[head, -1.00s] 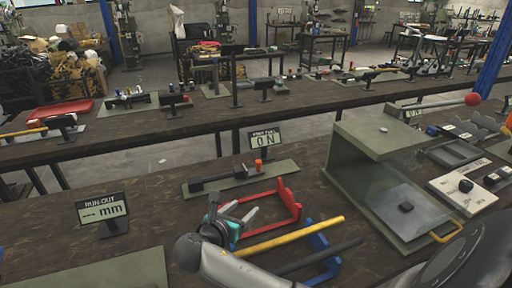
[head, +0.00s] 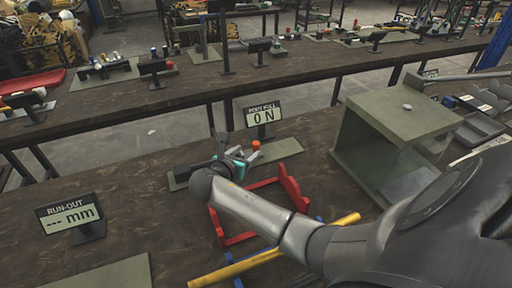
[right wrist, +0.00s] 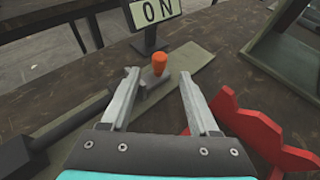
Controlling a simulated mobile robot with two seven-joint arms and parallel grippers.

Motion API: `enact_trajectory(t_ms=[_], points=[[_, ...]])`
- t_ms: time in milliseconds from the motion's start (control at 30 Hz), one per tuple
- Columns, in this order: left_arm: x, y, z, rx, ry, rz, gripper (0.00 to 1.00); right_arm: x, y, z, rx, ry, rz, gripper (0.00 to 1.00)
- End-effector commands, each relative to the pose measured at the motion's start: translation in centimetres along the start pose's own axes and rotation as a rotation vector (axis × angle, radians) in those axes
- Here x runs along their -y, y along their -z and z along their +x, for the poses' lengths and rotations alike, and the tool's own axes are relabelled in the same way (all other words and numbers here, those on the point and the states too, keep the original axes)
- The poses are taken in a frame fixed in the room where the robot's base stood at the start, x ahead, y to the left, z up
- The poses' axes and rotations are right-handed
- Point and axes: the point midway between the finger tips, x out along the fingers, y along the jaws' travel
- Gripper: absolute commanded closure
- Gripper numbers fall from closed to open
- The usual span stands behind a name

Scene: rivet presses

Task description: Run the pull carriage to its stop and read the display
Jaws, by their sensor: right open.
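The pull fixture's green base plate (head: 282,148) lies on the dark bench. Its upright orange peg (head: 255,145) shows also in the right wrist view (right wrist: 159,64). A dark bar-shaped part (right wrist: 62,128) lies along the plate at left in that view. Behind the plate, the pull display (head: 263,114) reads "0 N". My right gripper (head: 243,160) is open and empty. In the wrist view its fingertips (right wrist: 157,80) stand either side of the peg, without visible contact; exact depth is hard to tell. My left gripper is not in view.
A red frame (head: 287,185) stands close beside my right gripper. A yellow bar (head: 235,268) lies in front, partly behind my arm. A green guard box (head: 400,118) stands right. The run-out display (head: 70,215) at left reads "--- mm".

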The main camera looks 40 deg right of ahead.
Motion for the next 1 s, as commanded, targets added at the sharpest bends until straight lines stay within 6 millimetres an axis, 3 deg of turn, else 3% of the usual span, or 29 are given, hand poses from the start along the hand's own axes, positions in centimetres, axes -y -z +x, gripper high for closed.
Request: enact_trajectory(t_ms=[200, 400, 867, 1000], points=[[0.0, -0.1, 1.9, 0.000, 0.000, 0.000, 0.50, 0.0, 0.2, 4.9, 0.000, 0.003, 0.001, 0.39], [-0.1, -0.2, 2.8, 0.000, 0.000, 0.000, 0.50, 0.0, 0.2, 7.6, 0.000, 0.001, 0.000, 0.39], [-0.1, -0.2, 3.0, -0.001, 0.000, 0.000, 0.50, 0.0, 0.0, 8.6, -0.002, 0.000, 0.000, 0.39], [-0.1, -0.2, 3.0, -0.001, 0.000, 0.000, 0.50, 0.0, 0.0, 8.6, -0.002, 0.000, 0.000, 0.54]])
